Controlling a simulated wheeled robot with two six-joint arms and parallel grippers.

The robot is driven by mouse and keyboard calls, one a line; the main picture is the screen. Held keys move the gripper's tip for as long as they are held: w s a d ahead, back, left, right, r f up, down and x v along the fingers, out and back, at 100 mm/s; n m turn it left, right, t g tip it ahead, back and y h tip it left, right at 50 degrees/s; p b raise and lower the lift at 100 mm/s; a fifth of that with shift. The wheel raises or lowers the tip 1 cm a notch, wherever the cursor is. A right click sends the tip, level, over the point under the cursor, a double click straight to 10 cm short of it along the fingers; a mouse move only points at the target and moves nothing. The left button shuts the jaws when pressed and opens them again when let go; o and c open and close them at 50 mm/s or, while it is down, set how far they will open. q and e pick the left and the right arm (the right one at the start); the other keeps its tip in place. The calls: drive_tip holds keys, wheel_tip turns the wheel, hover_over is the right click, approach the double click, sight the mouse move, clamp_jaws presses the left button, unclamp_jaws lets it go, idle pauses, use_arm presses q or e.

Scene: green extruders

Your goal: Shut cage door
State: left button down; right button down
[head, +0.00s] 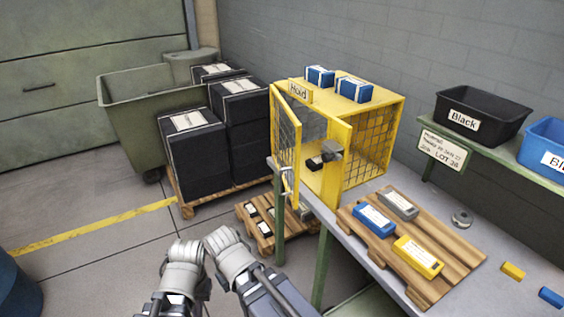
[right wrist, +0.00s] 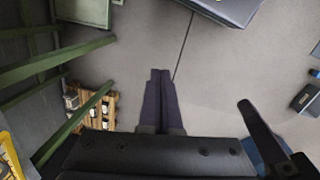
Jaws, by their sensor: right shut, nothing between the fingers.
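The yellow cage (head: 376,119) with mesh sides stands on the grey bench in the head view. Its mesh door (head: 287,143) stands open, swung outward at the left of the front opening. A grey handle (head: 287,181) shows low on the door. A dark item with a pale label (head: 316,163) lies inside the cage. A grey latch part (head: 332,150) shows at the right front post. My right gripper (right wrist: 160,72) is shut and empty in the right wrist view, over the floor and apart from the cage. My left gripper is not visible; only arm links show at the head view's bottom.
A wooden board (head: 450,238) with blue, grey and yellow boxes lies on the bench (head: 385,184) beside the cage. Blue boxes sit on the cage top. A low pallet (head: 247,222) and stacked black boxes (head: 191,151) stand on the floor left of the bench.

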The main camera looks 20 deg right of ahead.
drive_tip(key=w+d+r+m+t+h+p, duration=0.1)
drive_tip(key=w+d+r+m+p, duration=0.1)
drive_tip(key=w+d+r+p, duration=0.2)
drive_tip(key=w+d+r+m+t+h+p, duration=0.1)
drive_tip(key=w+d+r+p, duration=0.3)
drive_tip(key=w+r+p, duration=0.7)
drive_tip(key=w+d+r+m+t+h+p, duration=0.2)
drive_tip(key=w+d+r+p, duration=0.3)
drive_tip(key=r, duration=0.8)
drive_tip(key=w+p, duration=0.3)
drive_tip(key=shift+w+m+h, duration=0.15)
drive_tip(key=shift+m+h, duration=0.25)
drive_tip(key=shift+f, duration=0.1)
